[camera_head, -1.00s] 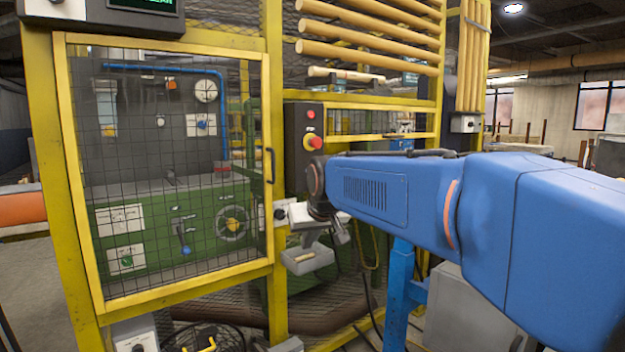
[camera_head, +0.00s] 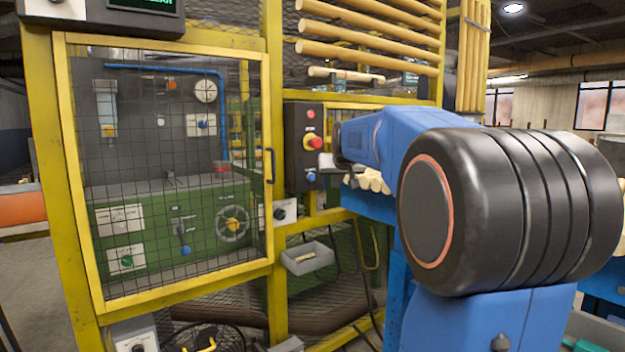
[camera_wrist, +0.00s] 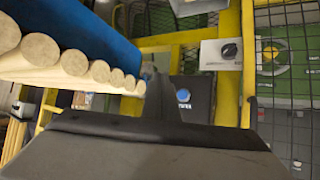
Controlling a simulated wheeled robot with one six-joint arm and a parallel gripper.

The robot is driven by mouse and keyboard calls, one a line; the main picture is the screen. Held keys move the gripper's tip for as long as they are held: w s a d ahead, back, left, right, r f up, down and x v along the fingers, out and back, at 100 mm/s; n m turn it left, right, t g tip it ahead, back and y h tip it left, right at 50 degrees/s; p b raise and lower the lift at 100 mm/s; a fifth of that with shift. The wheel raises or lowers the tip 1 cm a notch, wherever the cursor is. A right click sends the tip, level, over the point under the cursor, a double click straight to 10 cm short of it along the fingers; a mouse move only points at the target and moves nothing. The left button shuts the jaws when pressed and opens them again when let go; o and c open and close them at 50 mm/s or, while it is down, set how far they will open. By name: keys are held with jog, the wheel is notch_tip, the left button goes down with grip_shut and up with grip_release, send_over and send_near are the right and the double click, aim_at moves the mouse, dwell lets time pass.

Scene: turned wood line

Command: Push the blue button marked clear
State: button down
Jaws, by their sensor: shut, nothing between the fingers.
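The blue button (camera_head: 311,177) sits at the bottom of a dark control box on the yellow frame in the head view. In the wrist view the blue button (camera_wrist: 183,96) shows on the dark panel, with small lettering too blurred to read. My gripper (camera_head: 327,163) is shut and empty, beside the box, just right of and slightly above the blue button. In the wrist view my gripper (camera_wrist: 165,92) fills the lower middle, its tip close to the button's left. I cannot tell whether it touches the box.
Above on the box are a red-and-yellow mushroom button (camera_head: 314,142) and a small red button (camera_head: 311,114). A mesh door (camera_head: 165,170) stands left. Stacked wooden rods (camera_wrist: 75,65) lie close to my gripper. A grey tray (camera_head: 307,258) hangs below.

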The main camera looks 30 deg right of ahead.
jog(key=w, duration=0.8)
jog(key=shift+w+a, duration=0.2)
jog(key=shift+w, duration=0.2)
jog(key=shift+w, duration=0.15)
dwell(2.1)
jog(key=shift+w, duration=0.25)
jog(key=shift+w, duration=0.4)
dwell(0.6)
jog(key=shift+s, duration=0.15)
dwell(0.3)
jog(key=shift+s, duration=0.65)
jog(key=shift+s+d, duration=0.1)
jog(key=shift+s, duration=2.45)
